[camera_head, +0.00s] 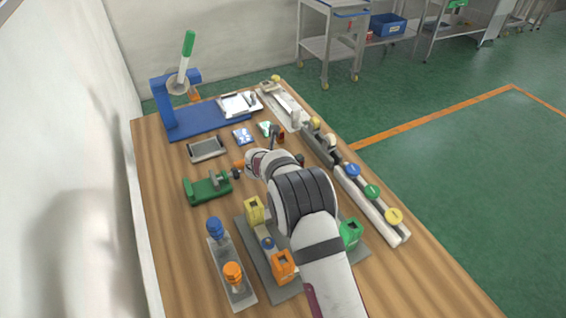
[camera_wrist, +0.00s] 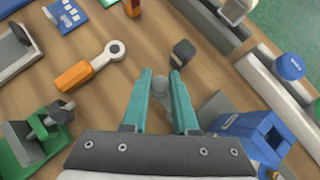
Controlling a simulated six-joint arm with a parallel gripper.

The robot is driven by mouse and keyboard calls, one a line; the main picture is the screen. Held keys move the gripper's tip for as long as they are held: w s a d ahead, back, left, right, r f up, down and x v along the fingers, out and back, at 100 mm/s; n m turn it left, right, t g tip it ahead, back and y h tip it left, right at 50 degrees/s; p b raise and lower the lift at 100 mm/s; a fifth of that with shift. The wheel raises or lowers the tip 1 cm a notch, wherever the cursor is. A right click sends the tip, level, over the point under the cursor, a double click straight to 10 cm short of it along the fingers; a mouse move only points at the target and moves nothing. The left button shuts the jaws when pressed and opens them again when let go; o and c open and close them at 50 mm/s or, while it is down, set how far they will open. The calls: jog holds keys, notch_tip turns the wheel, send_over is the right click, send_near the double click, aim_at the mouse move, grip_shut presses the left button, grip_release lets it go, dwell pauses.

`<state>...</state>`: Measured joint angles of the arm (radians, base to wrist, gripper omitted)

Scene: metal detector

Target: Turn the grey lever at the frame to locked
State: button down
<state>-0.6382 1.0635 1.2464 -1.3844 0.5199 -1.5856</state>
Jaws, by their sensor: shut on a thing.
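My gripper (camera_wrist: 161,76) has two teal fingers, closed around a grey round-topped piece (camera_wrist: 160,87) in the wrist view. This piece looks like the grey lever, but its lower part is hidden between the fingers. A small dark block (camera_wrist: 183,52) stands just beyond the right fingertip. I cannot tell whether it is joined to the grey piece. No frame or locked mark around the lever can be made out. In the head view my arm covers the fingertips and the lever.
A green fixture (camera_head: 207,188) and an orange-handled ring tool (camera_wrist: 88,70) lie left of my gripper. A blue block (camera_wrist: 250,135) stands close on the right. Yellow (camera_head: 254,210), orange (camera_head: 284,266) and green (camera_head: 350,235) blocks stand near my arm. A rail with coloured knobs (camera_head: 372,195) runs along the right edge.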

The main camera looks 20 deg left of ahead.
jog(key=c, duration=0.7)
grip_release()
jog(key=v, duration=1.5)
jog(key=shift+s+r, duration=0.3)
